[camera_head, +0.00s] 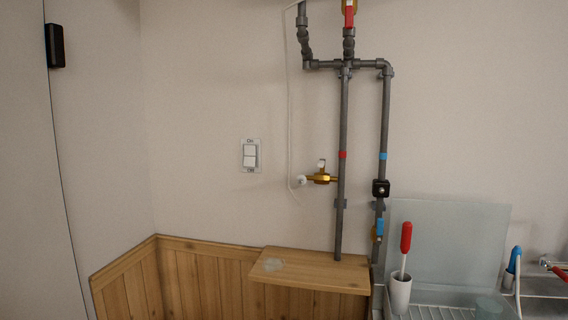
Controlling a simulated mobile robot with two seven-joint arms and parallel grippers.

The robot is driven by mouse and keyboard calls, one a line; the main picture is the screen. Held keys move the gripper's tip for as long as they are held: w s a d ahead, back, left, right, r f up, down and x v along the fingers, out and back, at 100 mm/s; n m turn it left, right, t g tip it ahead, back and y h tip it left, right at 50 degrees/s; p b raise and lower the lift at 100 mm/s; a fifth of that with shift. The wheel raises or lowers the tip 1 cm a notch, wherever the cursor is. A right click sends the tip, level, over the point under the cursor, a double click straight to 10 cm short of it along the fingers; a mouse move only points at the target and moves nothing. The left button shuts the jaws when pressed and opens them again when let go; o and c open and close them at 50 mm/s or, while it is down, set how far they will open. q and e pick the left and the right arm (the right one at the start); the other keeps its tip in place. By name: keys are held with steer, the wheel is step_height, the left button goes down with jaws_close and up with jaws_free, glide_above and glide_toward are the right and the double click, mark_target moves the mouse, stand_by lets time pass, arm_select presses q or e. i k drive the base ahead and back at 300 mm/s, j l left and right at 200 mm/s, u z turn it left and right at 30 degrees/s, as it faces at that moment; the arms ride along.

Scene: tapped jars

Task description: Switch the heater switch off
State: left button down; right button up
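The heater switch (250,155) is a white rocker on a small grey plate on the wall, left of the pipes. The plate has small lettering above and below the rocker, which seems to read ON at the top and OFF at the bottom. Which side of the rocker is pressed in is too small to tell for sure. Neither of my grippers is in view, and nothing covers the switch.
Grey pipes (344,200) with a brass valve (321,178) run down the wall right of the switch. A wooden shelf (325,272) juts out below. A white cup (400,294) with a red-handled brush (405,240) stands at the right. The wall around the switch is clear.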

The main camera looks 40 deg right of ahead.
mark_target(250, 150)
steer(key=i+z, duration=0.3)
steer(key=z, duration=0.2)
steer(key=i+z, duration=0.3)
steer(key=z, duration=0.15)
steer(key=i+j+z, duration=0.15)
steer(key=i+z, duration=0.15)
steer(key=z, duration=0.2)
steer(key=i+j+z, duration=0.35)
steer(key=i+l, duration=0.05)
steer(key=l, duration=0.05)
